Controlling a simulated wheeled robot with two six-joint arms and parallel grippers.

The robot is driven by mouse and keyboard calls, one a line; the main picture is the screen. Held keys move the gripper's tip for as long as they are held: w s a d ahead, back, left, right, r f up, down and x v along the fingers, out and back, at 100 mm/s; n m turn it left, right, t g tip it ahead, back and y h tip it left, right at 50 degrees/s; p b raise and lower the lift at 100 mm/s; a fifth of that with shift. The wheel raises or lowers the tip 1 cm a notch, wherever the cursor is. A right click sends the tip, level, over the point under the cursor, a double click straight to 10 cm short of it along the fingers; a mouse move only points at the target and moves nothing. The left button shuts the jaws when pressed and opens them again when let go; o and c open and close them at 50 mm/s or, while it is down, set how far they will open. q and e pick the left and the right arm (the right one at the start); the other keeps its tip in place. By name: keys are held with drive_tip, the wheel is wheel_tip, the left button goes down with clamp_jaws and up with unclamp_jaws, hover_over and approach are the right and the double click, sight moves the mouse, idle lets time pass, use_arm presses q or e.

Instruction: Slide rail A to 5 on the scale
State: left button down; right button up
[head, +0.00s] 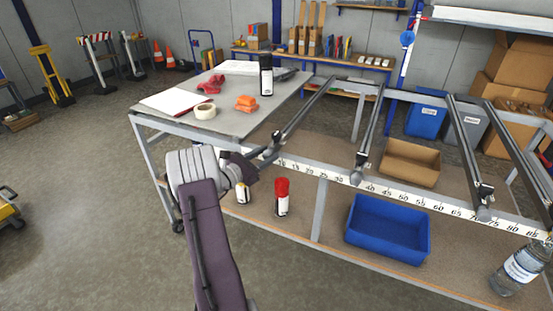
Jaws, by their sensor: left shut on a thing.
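The leftmost dark rail (305,112) lies across the frame from back to front. I take it as rail A, but no letter on it can be read. My left gripper (264,160) is shut on this rail's front end, at the low end of the scale. The white scale (400,192) runs along the front bar, with numbers rising to the right to about 85. The gripper and rail end hide the lowest marks, so the rail's exact reading cannot be told. My right gripper is not in view.
Several more rails, including one near 35 (369,130) and one near 70 (466,150), stand to the right. A grey worktop (230,123) with a tape roll (204,111) and a black can (266,75) adjoins the left. A blue bin (388,257) sits below.

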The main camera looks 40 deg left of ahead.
use_arm(q)
drive_tip(key=shift+a+f, duration=0.1)
drive_tip(key=shift+a, duration=0.05)
drive_tip(key=c, duration=1)
unclamp_jaws()
drive_tip(key=shift+c, duration=0.2)
drive_tip(key=shift+s, duration=0.1)
drive_tip(key=s, duration=0.9)
drive_tip(key=shift+a, duration=0.45)
